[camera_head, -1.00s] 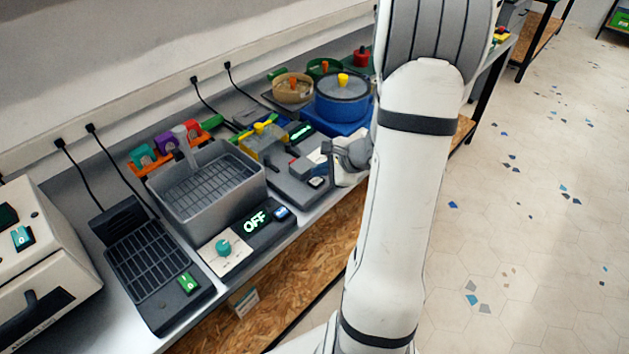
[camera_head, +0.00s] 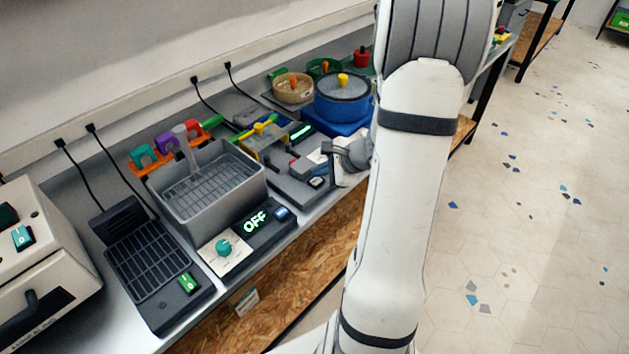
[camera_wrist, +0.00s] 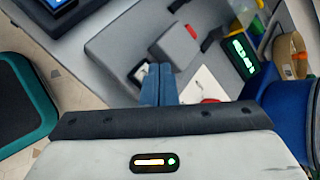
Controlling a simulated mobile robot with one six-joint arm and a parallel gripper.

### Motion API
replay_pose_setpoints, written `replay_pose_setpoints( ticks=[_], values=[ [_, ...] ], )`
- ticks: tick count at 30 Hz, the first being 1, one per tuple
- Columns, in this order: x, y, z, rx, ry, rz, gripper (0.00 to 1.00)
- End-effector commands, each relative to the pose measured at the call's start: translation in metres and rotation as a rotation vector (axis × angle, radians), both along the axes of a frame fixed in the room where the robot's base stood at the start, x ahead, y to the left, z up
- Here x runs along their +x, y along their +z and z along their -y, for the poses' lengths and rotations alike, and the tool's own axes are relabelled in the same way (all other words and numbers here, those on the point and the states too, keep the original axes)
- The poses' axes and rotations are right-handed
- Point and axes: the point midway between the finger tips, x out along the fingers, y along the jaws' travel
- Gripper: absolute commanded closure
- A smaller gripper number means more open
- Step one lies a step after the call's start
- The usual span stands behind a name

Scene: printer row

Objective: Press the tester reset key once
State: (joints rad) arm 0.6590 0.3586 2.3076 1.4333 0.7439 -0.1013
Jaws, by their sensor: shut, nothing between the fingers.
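A grey tester-like device (camera_head: 283,182) sits on the bench in the head view, and it fills the middle of the wrist view (camera_wrist: 125,45). A small dark square key with a white mark (camera_head: 316,183) is at its front right corner; it also shows in the wrist view (camera_wrist: 138,75). I cannot read its label. My gripper (camera_wrist: 158,70) has its blue-grey fingertips together and empty, beside this key in the wrist view. Whether they touch it I cannot tell. In the head view my gripper is partly hidden by my arm.
A raised grey block with a red end (camera_wrist: 175,42) stands on the device. A green-lit display (camera_wrist: 241,55) and a blue pot (camera_wrist: 285,110) are nearby. A grey basin (camera_head: 205,205) and a control box reading OFF (camera_head: 256,222) stand to the left in the head view.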

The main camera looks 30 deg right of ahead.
Motion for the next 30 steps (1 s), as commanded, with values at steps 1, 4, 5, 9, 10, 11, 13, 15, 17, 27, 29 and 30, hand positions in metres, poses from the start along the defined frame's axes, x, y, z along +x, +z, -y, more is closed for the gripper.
replay_pose_setpoints(
  ticks=[1, 4, 5, 9, 10, 11, 13, 15, 17, 27, 29, 30],
  values=[
    [0.0000, 0.0000, 0.0000, 0.000, 0.000, 0.000, 1.00],
    [0.0000, -0.0002, 0.0000, 0.000, 0.000, 0.000, 1.00],
    [0.0000, -0.0003, 0.0001, 0.000, 0.000, 0.000, 1.00],
    [0.0005, -0.0037, 0.0000, 0.000, 0.000, 0.000, 1.00],
    [0.0006, -0.0048, 0.0001, 0.000, 0.000, 0.000, 1.00],
    [0.0008, -0.0059, 0.0001, 0.000, 0.000, 0.000, 1.00],
    [0.0012, -0.0082, 0.0000, 0.000, 0.000, 0.000, 1.00],
    [0.0015, -0.0094, 0.0000, -0.001, 0.001, 0.000, 1.00],
    [0.0016, -0.0095, 0.0000, -0.001, 0.001, 0.000, 1.00],
    [0.0016, -0.0085, 0.0000, 0.000, 0.000, 0.000, 1.00],
    [0.0016, -0.0089, -0.0001, 0.000, 0.000, 0.000, 1.00],
    [0.0016, -0.0092, 0.0000, 0.000, 0.000, 0.000, 1.00]
  ],
)
